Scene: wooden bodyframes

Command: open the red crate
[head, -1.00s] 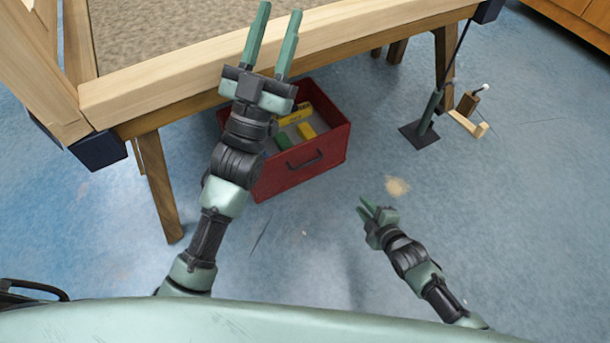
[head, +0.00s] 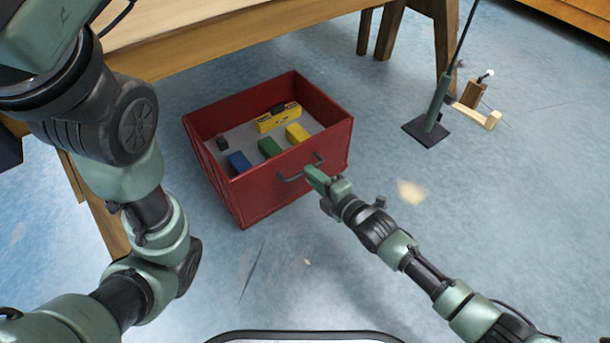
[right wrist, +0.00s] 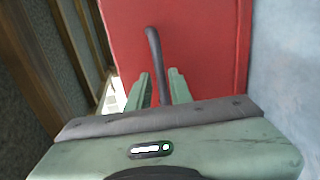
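The red crate (head: 262,193) stands on the floor, open at the top, just in front of the workbench. Its dark handle (head: 290,178) is on the front wall. My right gripper (head: 317,176) is at the right end of this handle, with its fingers close together.
Blue, green and yellow blocks and a yellow box (head: 278,117) lie in the crate. The wooden workbench (head: 200,45) is behind it. A stand with a black base (head: 425,131) is at the right.

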